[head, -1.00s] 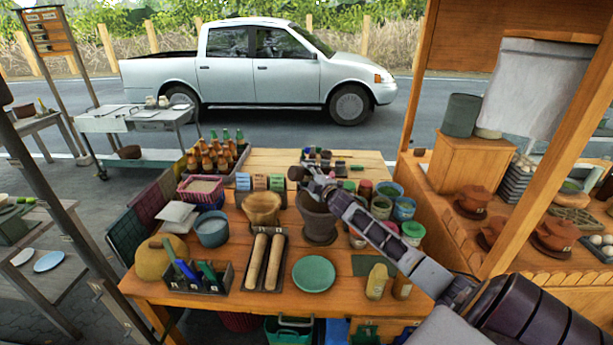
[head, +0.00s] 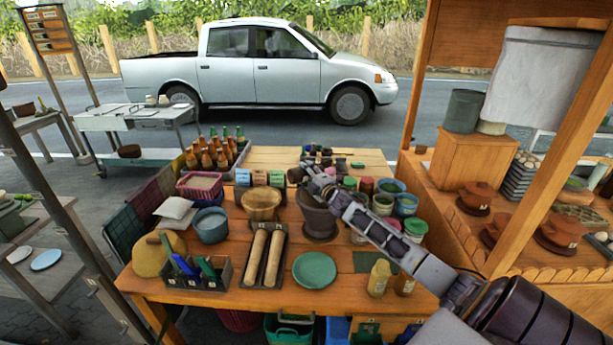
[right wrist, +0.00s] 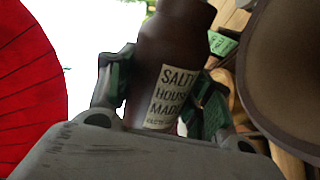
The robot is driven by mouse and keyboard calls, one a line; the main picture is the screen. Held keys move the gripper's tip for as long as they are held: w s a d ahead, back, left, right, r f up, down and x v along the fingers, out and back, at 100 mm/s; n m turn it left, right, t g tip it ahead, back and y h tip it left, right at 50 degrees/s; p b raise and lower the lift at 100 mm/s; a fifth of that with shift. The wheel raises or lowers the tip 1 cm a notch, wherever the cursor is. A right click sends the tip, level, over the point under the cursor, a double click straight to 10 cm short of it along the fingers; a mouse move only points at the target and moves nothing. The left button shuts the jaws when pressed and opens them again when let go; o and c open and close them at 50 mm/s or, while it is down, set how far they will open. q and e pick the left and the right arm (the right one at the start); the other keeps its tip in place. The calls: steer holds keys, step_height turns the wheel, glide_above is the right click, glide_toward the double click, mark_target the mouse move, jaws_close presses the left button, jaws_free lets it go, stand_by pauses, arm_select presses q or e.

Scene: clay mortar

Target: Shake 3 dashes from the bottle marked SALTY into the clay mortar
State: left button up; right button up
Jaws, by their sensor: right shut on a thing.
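The clay mortar (head: 319,223) is a dark grey-brown pot standing on the wooden table, right of a wooden bowl. My right gripper (head: 312,180) is above the mortar's rim and hides part of its opening. It is shut on a dark brown bottle (head: 295,174), which lies tilted over to the left above the mortar's rim. In the right wrist view the bottle (right wrist: 172,50) sits between the finger pads, and its pale label (right wrist: 168,97) reads SALTY HOUSE MADE. A brown rounded rim (right wrist: 285,75), apparently the mortar, is beside it. The bottle's mouth is not clear. My left gripper is out of view.
The wooden bowl (head: 261,204) is close on the left. Several jars and tubs (head: 383,204) crowd the right under my arm. Rolling pins in a tray (head: 246,283) and a green plate (head: 314,270) are in front. Small bottles (head: 318,158) stand behind.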

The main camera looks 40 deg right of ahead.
steer(key=shift+a+f+n+b, duration=0.1)
steer(key=shift+f+n+b, duration=0.5)
steer(key=shift+n+b, duration=0.3)
steer(key=shift+n, duration=0.3)
steer(key=shift+d+r+n, duration=0.4)
steer(key=shift+d+n, duration=0.2)
steer(key=shift+n, duration=0.4)
steer(key=shift+s+d+r+n, duration=0.1)
steer(key=shift+d+n, duration=0.15)
steer(key=shift+n, duration=0.3)
steer(key=shift+w+d+r+n, duration=0.1)
steer(key=shift+d+n, duration=0.15)
steer(key=shift+n, duration=0.35)
steer(key=shift+s+d+r+n, duration=0.1)
steer(key=shift+d+n, duration=0.15)
steer(key=shift+n, duration=0.3)
steer(key=shift+f+b, duration=0.1)
steer(key=shift+b, duration=1.6)
